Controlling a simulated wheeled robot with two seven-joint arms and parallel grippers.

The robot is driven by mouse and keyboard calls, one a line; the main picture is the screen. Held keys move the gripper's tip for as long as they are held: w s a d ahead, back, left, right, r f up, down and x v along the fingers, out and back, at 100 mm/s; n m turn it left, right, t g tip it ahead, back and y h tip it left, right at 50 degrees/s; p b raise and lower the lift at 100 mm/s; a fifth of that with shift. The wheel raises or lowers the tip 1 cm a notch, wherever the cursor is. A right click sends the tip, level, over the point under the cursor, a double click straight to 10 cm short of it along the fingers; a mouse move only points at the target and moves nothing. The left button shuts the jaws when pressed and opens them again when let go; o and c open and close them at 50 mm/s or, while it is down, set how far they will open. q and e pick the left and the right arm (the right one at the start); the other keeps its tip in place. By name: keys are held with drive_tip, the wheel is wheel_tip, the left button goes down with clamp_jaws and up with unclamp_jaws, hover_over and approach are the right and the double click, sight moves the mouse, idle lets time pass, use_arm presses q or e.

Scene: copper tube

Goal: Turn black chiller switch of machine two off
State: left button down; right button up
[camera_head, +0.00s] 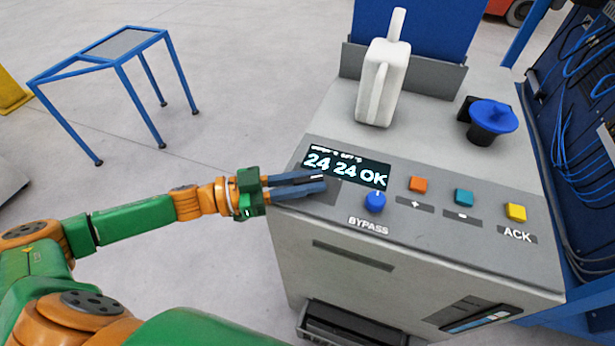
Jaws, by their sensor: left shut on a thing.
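A grey machine (440,243) has a sloped panel with a display (345,170) reading "24 24 OK". My left gripper (322,181) reaches in from the left, its dark fingers close together at the panel's left end, just below the display. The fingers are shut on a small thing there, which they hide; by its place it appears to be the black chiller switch. Whether it is on or off cannot be seen. A blue knob (375,201) marked BYPASS is just right of the fingertips, apart from them. My right gripper is not in view.
Orange (418,184), teal (464,197) and yellow (516,212) buttons lie along the panel to the right. A white jug (376,88) and a blue-lidded black cup (493,115) stand on the machine's top. A blue-framed table (120,60) stands far left, with open floor between.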

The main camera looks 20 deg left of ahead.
use_arm(q)
drive_tip(key=n+t+y+p, duration=0.2)
drive_tip(key=p, duration=0.1)
drive_tip(key=n+t+y+p, duration=0.2)
drive_tip(key=p, duration=0.1)
drive_tip(key=n+t+y+p, duration=0.2)
drive_tip(key=y+p, duration=0.1)
drive_tip(key=p, duration=0.1)
drive_tip(key=shift+r+n+t, duration=0.3)
drive_tip(key=shift+r+t, duration=0.05)
drive_tip(key=shift+t, duration=0.05)
drive_tip(key=shift+f+n+t+y+p, duration=0.1)
drive_tip(key=shift+n+t+y+p, duration=0.25)
drive_tip(key=shift+y, duration=0.45)
drive_tip(key=n+t+y+p, duration=0.1)
drive_tip(key=n+y, duration=0.1)
drive_tip(key=y, duration=0.1)
drive_tip(key=shift+f, duration=0.15)
drive_tip(key=shift+n+y, duration=1.05)
drive_tip(key=shift+y, duration=0.55)
drive_tip(key=c, duration=0.8)
unclamp_jaws()
drive_tip(key=shift+w, duration=0.1)
drive_tip(key=shift+f, duration=0.1)
